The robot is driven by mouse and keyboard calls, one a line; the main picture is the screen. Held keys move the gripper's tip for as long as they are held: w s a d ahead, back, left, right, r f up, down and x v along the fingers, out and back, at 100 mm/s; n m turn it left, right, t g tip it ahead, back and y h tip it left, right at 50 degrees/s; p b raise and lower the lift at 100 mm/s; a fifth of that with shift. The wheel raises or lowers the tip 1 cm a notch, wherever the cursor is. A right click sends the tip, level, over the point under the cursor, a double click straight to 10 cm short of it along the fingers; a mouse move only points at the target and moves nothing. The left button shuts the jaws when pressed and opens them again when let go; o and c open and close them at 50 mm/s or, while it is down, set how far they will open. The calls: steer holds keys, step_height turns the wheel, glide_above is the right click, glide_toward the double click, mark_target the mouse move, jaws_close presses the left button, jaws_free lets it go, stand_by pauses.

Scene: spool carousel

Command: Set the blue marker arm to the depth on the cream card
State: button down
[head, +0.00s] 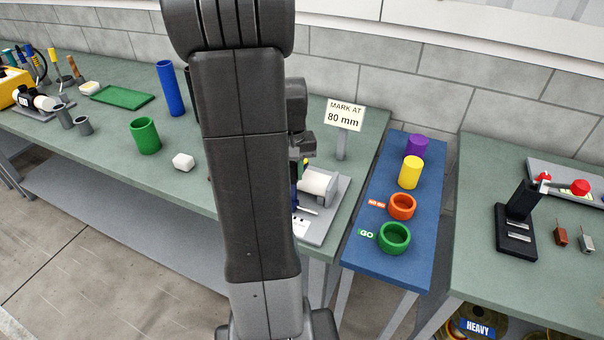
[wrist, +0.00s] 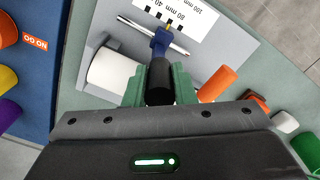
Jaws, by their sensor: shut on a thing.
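The cream card (head: 343,115) stands on a post at the back of the green bench and reads "MARK AT 80 mm". In the wrist view the blue marker arm (wrist: 160,42) sits at a metal rod (wrist: 178,49), beside a white scale plate (wrist: 190,14) printed with mm marks, including 80 mm. I cannot tell exactly which mark the arm lines up with. My gripper (wrist: 162,90) has its green fingers shut on the marker arm's black handle (wrist: 160,84). In the head view my own arm hides most of the gripper and the marker arm.
A white cylinder (wrist: 110,72) lies left of the fingers on the grey base plate (head: 338,208); an orange cylinder (wrist: 217,84) is close on their right. A blue stand (head: 385,268) with ring gauges is to the right. A green cup (head: 145,137) and white block (head: 183,162) stand left.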

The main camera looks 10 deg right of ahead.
steer(key=c, duration=1.2)
jaws_free()
steer(key=shift+r, duration=0.15)
step_height(320, 180, up, 14)
steer(key=b, duration=0.1)
steer(key=shift+f, duration=0.2)
steer(key=shift+f, duration=0.15)
step_height(320, 180, down, 14)
steer(key=shift+r+p, duration=0.25)
steer(key=shift+p, duration=0.3)
steer(key=shift+s+d, duration=0.25)
steer(key=shift+d, duration=0.1)
steer(key=shift+f, duration=0.1)
